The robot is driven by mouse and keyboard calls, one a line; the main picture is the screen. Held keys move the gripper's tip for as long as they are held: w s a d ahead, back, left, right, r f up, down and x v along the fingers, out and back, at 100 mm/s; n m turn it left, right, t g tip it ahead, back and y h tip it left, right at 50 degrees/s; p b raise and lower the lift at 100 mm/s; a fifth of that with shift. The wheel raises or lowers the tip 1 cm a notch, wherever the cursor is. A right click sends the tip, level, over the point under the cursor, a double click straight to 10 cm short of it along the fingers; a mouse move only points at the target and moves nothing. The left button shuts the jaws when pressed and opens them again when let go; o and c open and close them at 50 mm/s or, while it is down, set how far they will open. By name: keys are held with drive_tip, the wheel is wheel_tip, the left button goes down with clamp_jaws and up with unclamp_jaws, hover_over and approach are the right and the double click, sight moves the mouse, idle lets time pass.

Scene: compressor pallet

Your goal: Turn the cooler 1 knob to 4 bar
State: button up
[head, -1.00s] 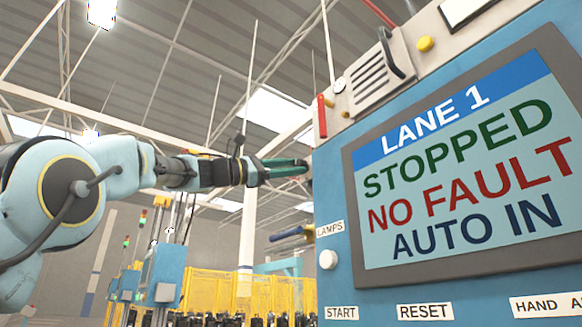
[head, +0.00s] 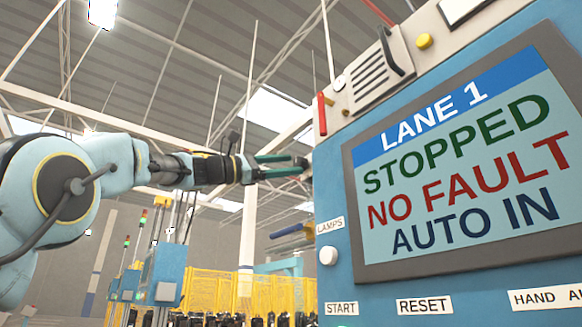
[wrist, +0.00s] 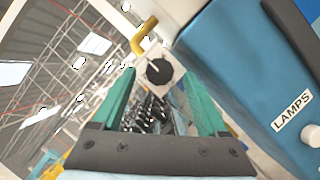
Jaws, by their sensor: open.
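A round black knob (wrist: 159,71) with a small pale mark shows in the wrist view, on a pale plate beyond the fingertips. It lies between the two teal fingers in the picture, with a gap to each. No label or bar scale is readable, so I cannot tell whether it is cooler 1 or what it reads. My gripper (wrist: 158,95) is open and empty. In the head view my gripper (head: 284,166) is beside the left edge of the blue cabinet (head: 330,185), its fingers pointing right. The knob is not clear there.
A yellow bent pipe (wrist: 144,36) is just above the knob. The cabinet's screen (head: 460,165) reads LANE 1, STOPPED, NO FAULT, AUTO IN. A white button (head: 328,256) sits below the LAMPS label (head: 330,226). Yellow fencing (head: 225,292) stands far behind.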

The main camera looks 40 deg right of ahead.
drive_tip(key=b+v, duration=0.3)
drive_tip(key=v, duration=0.6)
drive_tip(key=shift+b, duration=0.35)
drive_tip(key=shift+w+a, duration=0.1)
drive_tip(key=shift+a, duration=0.05)
drive_tip(key=w+f+n+t+y, duration=0.2)
drive_tip(key=w+f+t, duration=0.3)
drive_tip(key=f, duration=0.4)
drive_tip(key=w+f+n+t+y, duration=0.1)
drive_tip(key=w+f+n+t, duration=0.1)
drive_tip(key=w+f, duration=0.65)
drive_tip(key=w+a+f+t+y, duration=0.2)
drive_tip(key=a+f+y, duration=0.15)
drive_tip(key=f, duration=0.85)
drive_tip(key=w+a+f+t+y, duration=0.25)
drive_tip(key=a+f, duration=0.25)
drive_tip(key=f, duration=0.6)
drive_tip(key=s+a+f+m+g+y, duration=0.1)
drive_tip(key=s+a+f+y, duration=0.15)
drive_tip(key=a+f, duration=0.55)
drive_tip(key=s+a+f+m+y, duration=0.1)
drive_tip(key=a+f+y, duration=0.4)
drive_tip(key=f, duration=0.6)
drive_tip(key=s+a+f+m+g+y, duration=0.1)
drive_tip(key=s+a+f+m+y, duration=0.2)
drive_tip(key=s+a+f, duration=1.1)
drive_tip(key=a+m, duration=0.3)
drive_tip(key=shift+s+g, duration=0.35)
